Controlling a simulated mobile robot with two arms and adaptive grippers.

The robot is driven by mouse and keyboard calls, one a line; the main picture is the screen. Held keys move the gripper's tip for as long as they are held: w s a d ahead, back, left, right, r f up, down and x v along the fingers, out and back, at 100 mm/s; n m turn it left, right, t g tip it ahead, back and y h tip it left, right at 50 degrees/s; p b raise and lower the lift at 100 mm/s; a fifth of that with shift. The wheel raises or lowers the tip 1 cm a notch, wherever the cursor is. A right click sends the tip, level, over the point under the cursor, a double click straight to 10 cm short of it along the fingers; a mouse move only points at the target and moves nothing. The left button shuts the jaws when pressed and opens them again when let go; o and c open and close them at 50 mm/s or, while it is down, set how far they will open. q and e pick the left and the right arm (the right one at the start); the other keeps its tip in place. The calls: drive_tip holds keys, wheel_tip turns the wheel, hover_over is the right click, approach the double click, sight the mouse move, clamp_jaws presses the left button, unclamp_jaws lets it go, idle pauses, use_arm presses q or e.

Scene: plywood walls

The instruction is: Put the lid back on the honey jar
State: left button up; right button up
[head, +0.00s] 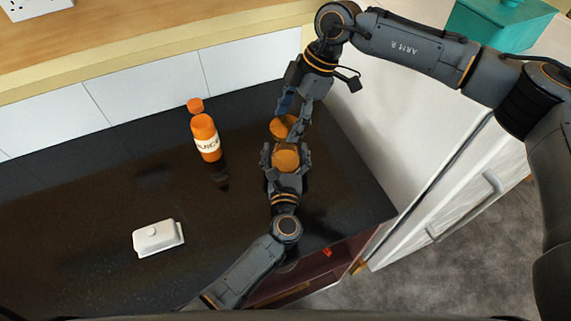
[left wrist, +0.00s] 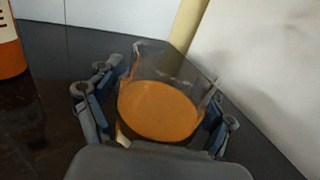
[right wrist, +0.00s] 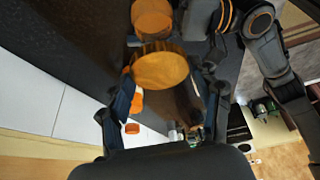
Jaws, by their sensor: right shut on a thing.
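The honey jar (head: 286,160) is clear glass with orange honey inside. It stands upright near the right part of the dark counter. My left gripper (head: 286,165) has a finger on each side of the jar; whether they press on it is unclear. The jar shows between those fingers in the left wrist view (left wrist: 158,110), with no lid on it. My right gripper (head: 291,115) is shut on the round orange-brown lid (head: 281,127), just behind the jar in the head view. The lid also shows between its fingers in the right wrist view (right wrist: 160,71).
An orange juice bottle (head: 206,139) stands to the left, with a small orange thing (head: 195,105) behind it. A white butter dish (head: 158,238) lies at the front left. An open drawer (head: 310,275) is below the counter's front edge. The counter's middle is clear.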

sight(286, 162)
use_arm(q)
drive_tip(key=c, duration=1.4)
use_arm(e)
drive_tip(key=shift+f, duration=0.1)
drive_tip(key=shift+f, duration=2.35)
drive_tip(key=shift+f, duration=0.9)
use_arm(q)
clamp_jaws()
use_arm(e)
drive_tip(key=shift+f, duration=0.6)
